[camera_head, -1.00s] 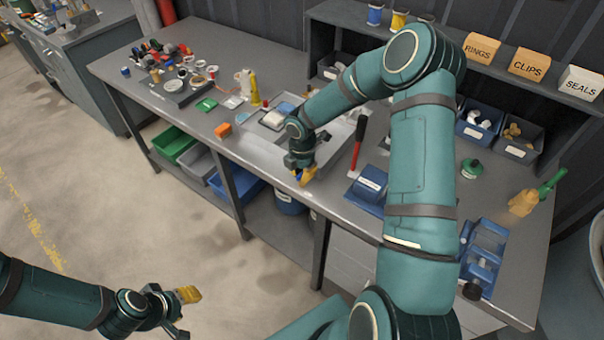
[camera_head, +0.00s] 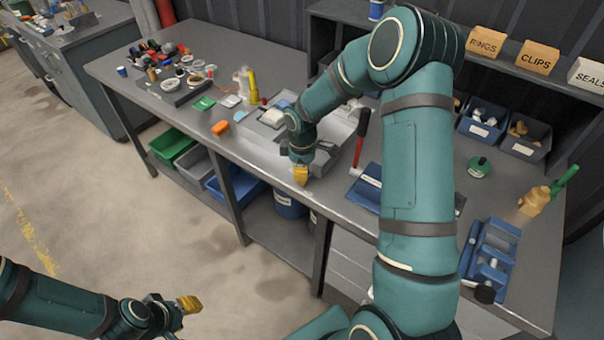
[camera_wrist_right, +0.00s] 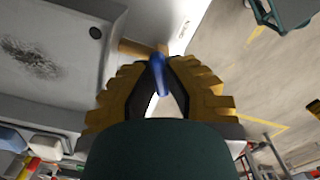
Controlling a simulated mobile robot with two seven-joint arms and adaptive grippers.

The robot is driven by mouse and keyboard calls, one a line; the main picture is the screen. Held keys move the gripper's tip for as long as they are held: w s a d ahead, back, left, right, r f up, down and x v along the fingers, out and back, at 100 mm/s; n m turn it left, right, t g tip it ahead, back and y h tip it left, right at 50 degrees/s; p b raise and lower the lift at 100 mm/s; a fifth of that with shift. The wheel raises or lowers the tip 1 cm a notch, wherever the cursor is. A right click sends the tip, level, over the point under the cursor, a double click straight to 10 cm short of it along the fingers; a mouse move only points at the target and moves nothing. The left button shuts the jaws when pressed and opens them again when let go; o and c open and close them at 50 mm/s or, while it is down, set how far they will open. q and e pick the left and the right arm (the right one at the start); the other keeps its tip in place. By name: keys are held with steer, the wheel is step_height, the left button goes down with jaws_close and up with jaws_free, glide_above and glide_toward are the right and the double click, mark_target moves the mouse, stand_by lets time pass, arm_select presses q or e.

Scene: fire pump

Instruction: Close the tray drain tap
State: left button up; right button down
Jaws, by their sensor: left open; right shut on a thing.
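The tray drain tap shows in the right wrist view as a blue lever (camera_wrist_right: 158,72) with a brass-coloured part (camera_wrist_right: 130,47) beside it, at the tray's edge. My right gripper (camera_head: 301,175) is at the front edge of the workbench, by the grey metal tray (camera_head: 258,130). In the right wrist view its yellow fingers (camera_wrist_right: 160,80) are shut on the blue lever, which sits between the fingertips. The tap is hidden behind the gripper in the head view. My left gripper (camera_head: 178,308) is open and empty, out over the floor at the lower left.
A red-handled tool (camera_head: 359,140) and a blue case (camera_head: 366,188) are right of the tray. Bins (camera_head: 172,145) sit on the lower shelf. Floor in front is clear.

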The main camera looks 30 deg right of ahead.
steer(key=m+b, duration=0.1)
steer(key=m, duration=0.1)
steer(key=shift+a+f+m, duration=0.1)
steer(key=shift+f+m, duration=0.05)
steer(key=shift+m, duration=0.15)
steer(key=shift+s+m+b, duration=0.1)
steer(key=shift+m+b, duration=0.3)
steer(key=shift+m, duration=1.2)
steer(key=c, duration=1)
jaws_free()
steer(key=shift+r, duration=0.2)
step_height(320, 180, up, 12)
steer(key=shift+f, duration=0.2)
